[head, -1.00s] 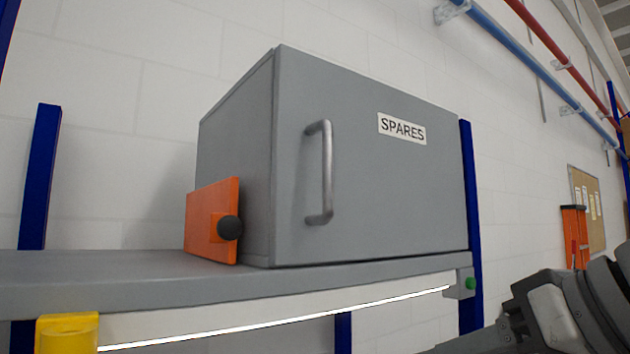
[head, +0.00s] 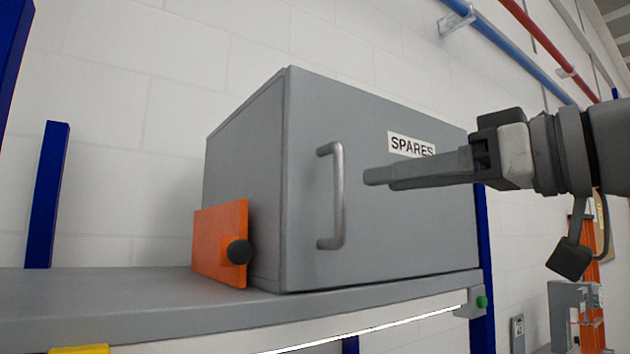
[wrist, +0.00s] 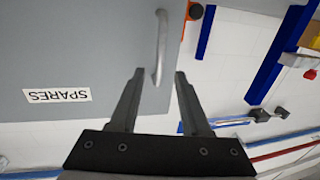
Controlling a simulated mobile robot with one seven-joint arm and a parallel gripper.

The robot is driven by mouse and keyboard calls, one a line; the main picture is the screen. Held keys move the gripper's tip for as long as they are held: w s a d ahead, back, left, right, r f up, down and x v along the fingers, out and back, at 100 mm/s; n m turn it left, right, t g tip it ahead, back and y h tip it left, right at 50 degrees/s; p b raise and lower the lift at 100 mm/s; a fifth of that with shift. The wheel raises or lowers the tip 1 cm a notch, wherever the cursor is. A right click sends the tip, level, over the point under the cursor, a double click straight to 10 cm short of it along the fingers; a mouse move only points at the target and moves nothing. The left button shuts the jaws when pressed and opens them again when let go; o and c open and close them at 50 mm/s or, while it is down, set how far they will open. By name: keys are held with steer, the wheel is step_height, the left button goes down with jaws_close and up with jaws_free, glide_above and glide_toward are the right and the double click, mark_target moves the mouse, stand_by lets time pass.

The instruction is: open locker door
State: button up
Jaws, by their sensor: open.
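The grey locker (head: 380,220) stands on a shelf with its door shut, and the door carries a "SPARES" label (head: 411,145). A vertical metal bar handle (head: 338,196) sits near the left edge of the door. My gripper (head: 375,177) is in front of the door, just right of the handle in the head view. In the wrist view the handle (wrist: 161,48) lies ahead of the open fingertips (wrist: 160,73), roughly between their lines, and the label (wrist: 57,95) appears upside down. Nothing is between the fingers.
An orange plate with a black knob (head: 220,243) stands at the locker's left side on the grey shelf (head: 130,305). Blue posts (head: 47,195) rise behind the shelf. An orange ladder (head: 582,245) is at the far right. The space before the door's left part is clear.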

mark_target(344, 186)
steer(key=p+x, duration=0.1)
steer(key=x, duration=0.7)
steer(key=shift+w+a, duration=0.15)
jaws_close()
stand_by(1.1)
